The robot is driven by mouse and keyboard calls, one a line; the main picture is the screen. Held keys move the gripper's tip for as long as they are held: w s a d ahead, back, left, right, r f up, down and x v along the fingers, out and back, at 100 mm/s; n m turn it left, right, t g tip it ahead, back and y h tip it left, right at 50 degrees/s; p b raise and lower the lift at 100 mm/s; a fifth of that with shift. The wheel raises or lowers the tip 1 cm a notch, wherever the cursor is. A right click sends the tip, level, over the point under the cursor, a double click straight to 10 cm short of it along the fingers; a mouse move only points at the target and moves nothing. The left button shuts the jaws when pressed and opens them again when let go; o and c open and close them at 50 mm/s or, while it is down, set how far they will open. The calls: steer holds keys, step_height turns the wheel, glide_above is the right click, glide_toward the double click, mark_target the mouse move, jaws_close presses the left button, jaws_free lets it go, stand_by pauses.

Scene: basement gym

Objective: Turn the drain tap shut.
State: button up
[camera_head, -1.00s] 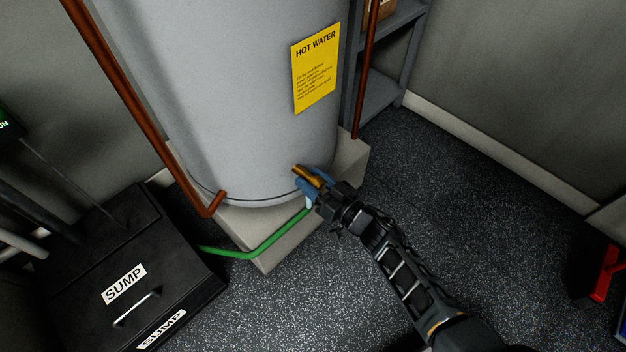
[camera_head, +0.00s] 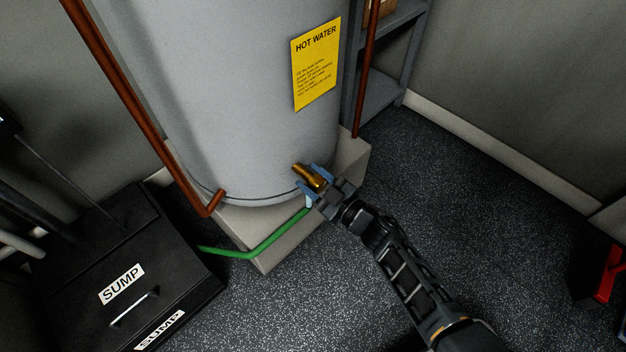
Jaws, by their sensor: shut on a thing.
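The brass drain tap (camera_head: 306,173) sticks out low on the front of the grey hot water tank (camera_head: 250,130). My gripper (camera_head: 314,183) is at the tap's outer end, with its blue fingers on either side of it, shut on the tap. The fingers and wrist hide the tap's handle, so I cannot tell how far it is turned. A green hose (camera_head: 262,246) runs from just below the tap to the left, and a short pale piece shows at its upper end under my gripper.
The tank stands on a pale plinth (camera_head: 275,254). A black sump box (camera_head: 185,277) stands at the lower left. Copper pipes (camera_head: 135,100) run beside the tank. A grey shelf (camera_head: 378,97) is behind it. A red object (camera_head: 606,273) is at the right edge. The speckled floor between is clear.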

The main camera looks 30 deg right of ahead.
mark_target(321, 188)
steer(key=n+b, duration=0.1)
steer(key=n, duration=0.4)
steer(key=shift+n, duration=0.3)
steer(key=shift+a+n+b, duration=0.1)
steer(key=shift+n+b, duration=0.9)
steer(key=shift+n, duration=1.2)
steer(key=o, duration=1.1)
steer(key=shift+c, duration=0.2)
steer(key=shift+p+v, duration=1)
steer(key=shift+v, duration=2.95)
steer(key=shift+s, duration=0.1)
